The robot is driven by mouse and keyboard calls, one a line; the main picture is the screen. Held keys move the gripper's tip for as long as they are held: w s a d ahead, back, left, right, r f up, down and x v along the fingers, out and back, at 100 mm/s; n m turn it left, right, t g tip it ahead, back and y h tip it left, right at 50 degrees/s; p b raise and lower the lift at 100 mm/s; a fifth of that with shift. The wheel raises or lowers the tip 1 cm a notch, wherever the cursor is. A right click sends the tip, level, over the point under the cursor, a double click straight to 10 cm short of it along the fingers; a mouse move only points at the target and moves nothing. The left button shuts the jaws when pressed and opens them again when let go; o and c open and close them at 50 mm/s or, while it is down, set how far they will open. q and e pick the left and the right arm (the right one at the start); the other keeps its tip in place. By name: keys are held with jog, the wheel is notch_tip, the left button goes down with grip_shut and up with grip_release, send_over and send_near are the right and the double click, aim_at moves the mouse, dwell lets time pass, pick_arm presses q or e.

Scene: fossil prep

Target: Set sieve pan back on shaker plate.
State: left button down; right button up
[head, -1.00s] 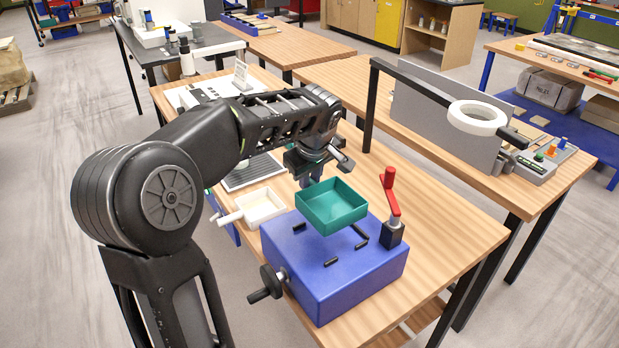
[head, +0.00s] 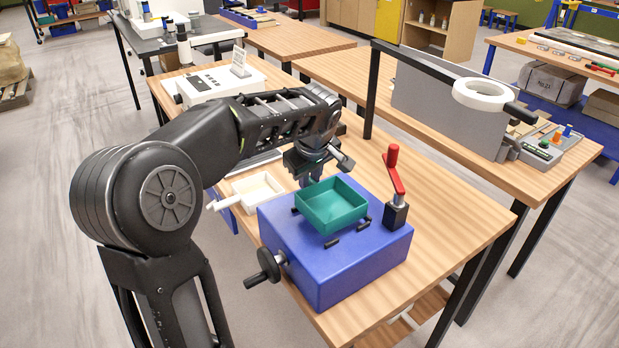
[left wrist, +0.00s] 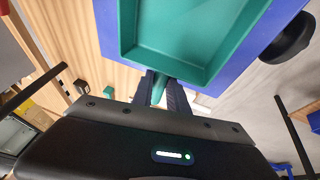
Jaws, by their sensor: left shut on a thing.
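The sieve pan, a teal square tray (head: 331,207), is over the top of the blue shaker (head: 335,268), between its short black stops (head: 334,241). It looks about level and very low; I cannot tell whether its underside touches the plate. My left gripper (head: 309,180) is at the pan's back edge, partly hidden by its own wrist. In the left wrist view the fingers (left wrist: 165,92) are shut on the pan's teal handle, and the pan (left wrist: 185,55) extends beyond them. My right gripper is not in view.
A red-handled lever (head: 396,172) on a black block stands at the shaker's right corner. A black crank knob (head: 264,268) sticks out at its left. A white pan with a handle (head: 245,196) lies left of the shaker. The wooden tabletop (head: 440,210) to the right is clear.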

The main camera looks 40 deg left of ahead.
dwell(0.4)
pick_arm(q)
jog(key=shift+b, duration=0.45)
jog(key=shift+f, duration=0.15)
dwell(0.4)
jog(key=shift+f+b, duration=0.7)
jog(key=shift+b, duration=0.1)
jog(key=c, duration=1.2)
grip_release()
jog(key=shift+c, duration=0.2)
notch_tip(320, 180, up, 7)
jog(key=p, duration=0.4)
jog(key=shift+r+p, duration=0.1)
jog(key=shift+p, duration=0.2)
